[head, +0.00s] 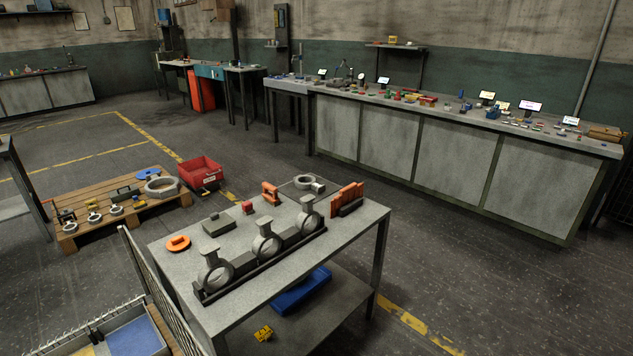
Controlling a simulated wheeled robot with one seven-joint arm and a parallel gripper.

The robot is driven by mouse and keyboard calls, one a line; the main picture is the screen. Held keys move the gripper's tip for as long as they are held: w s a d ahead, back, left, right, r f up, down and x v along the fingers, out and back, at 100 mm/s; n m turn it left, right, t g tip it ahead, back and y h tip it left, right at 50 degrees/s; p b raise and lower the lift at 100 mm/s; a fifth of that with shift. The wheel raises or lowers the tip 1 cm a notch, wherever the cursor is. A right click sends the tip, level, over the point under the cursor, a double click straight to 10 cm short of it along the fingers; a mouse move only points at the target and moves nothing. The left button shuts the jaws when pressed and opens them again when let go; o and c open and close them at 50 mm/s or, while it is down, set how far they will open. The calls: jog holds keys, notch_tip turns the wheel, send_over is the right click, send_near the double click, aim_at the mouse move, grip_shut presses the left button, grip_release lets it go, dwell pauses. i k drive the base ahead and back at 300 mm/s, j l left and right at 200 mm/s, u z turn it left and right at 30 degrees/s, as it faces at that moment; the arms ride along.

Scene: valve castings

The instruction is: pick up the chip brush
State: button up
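I cannot pick out the chip brush for certain. On the near grey table (365,219), a small dark elongated object (350,207) lies at the right in front of an upright row of orange-red pieces (345,196); it is too small to tell whether it is a brush. My gripper is not in view.
Three ring-shaped castings (266,244) stand in a dark rack along the table's front. An orange disc (178,243), a grey block (218,225) and an orange tool (270,192) lie behind. A pallet (85,229), red crate (201,170) and long cluttered bench (455,170) stand beyond. Floor right is clear.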

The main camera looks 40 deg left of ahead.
aim_at(273, 199)
jog(key=i+u, duration=0.2)
jog(key=i, duration=0.3)
jog(key=i+u, duration=0.2)
jog(key=i, duration=0.25)
jog(key=i+l+u, duration=0.2)
jog(key=i, duration=0.25)
jog(key=i+l+u, duration=0.2)
jog(key=i, duration=0.3)
jog(key=i+j+u, duration=0.2)
jog(key=i+u, duration=0.8)
jog(key=i+l+u, duration=0.2)
jog(key=i+u, duration=0.3)
jog(key=k, duration=0.1)
